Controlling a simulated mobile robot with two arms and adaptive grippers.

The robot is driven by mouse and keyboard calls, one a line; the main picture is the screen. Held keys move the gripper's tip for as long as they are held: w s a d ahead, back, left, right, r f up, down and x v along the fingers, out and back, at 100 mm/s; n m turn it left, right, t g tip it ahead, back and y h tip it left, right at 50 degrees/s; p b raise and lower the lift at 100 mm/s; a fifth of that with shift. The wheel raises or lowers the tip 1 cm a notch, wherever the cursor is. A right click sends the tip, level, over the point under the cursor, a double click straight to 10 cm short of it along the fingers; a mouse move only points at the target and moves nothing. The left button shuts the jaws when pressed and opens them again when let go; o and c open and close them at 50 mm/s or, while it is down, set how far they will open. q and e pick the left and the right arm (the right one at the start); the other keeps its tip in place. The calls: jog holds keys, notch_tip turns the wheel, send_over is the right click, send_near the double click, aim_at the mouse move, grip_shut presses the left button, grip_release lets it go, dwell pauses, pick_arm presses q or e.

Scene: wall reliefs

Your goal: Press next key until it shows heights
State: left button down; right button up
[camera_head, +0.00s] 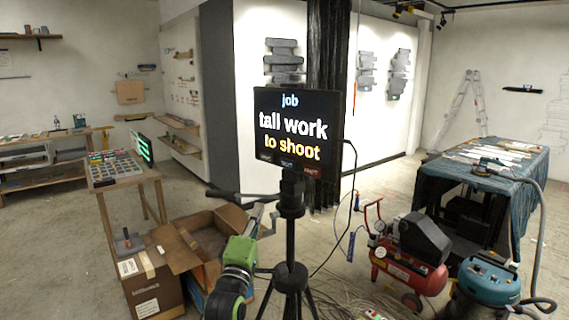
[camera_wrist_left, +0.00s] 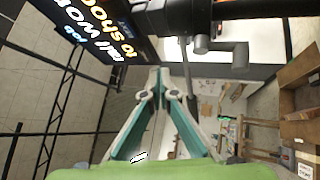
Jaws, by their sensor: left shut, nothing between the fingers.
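A black screen (camera_head: 297,122) on a tripod stands in the middle of the head view. It reads "job", "tall work", "to shoot". The screen also shows, turned, at the upper left of the left wrist view (camera_wrist_left: 85,25). My left gripper (camera_head: 259,212) is below and left of the screen, apart from it. Its fingers are shut and empty, meeting at the tips in the wrist view (camera_wrist_left: 158,78). My right gripper is not in view.
The tripod (camera_head: 291,240) and its handle (camera_head: 235,196) stand close to my left arm. Open cardboard boxes (camera_head: 155,285) lie at the left. A red compressor (camera_head: 395,272), a blue vacuum (camera_head: 487,285) and a covered table (camera_head: 530,183) stand at the right.

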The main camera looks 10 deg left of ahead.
aim_at(288, 164)
pick_arm(q)
notch_tip(288, 164, up, 10)
jog(key=s+a+n+t+y, duration=0.1)
jog(key=n+t, duration=0.1)
jog(key=shift+f+n, duration=0.15)
jog(key=shift+n, duration=0.15)
jog(key=shift+w, duration=0.1)
jog(key=w+d+b, duration=0.3)
jog(key=w+d, duration=0.1)
jog(key=w, duration=0.3)
jog(key=shift+w+d+b, duration=0.2)
jog(key=shift+w+b, duration=0.05)
jog(key=shift+b, duration=0.1)
dwell(1.1)
jog(key=shift+w+d, duration=0.2)
jog(key=shift+w, duration=0.15)
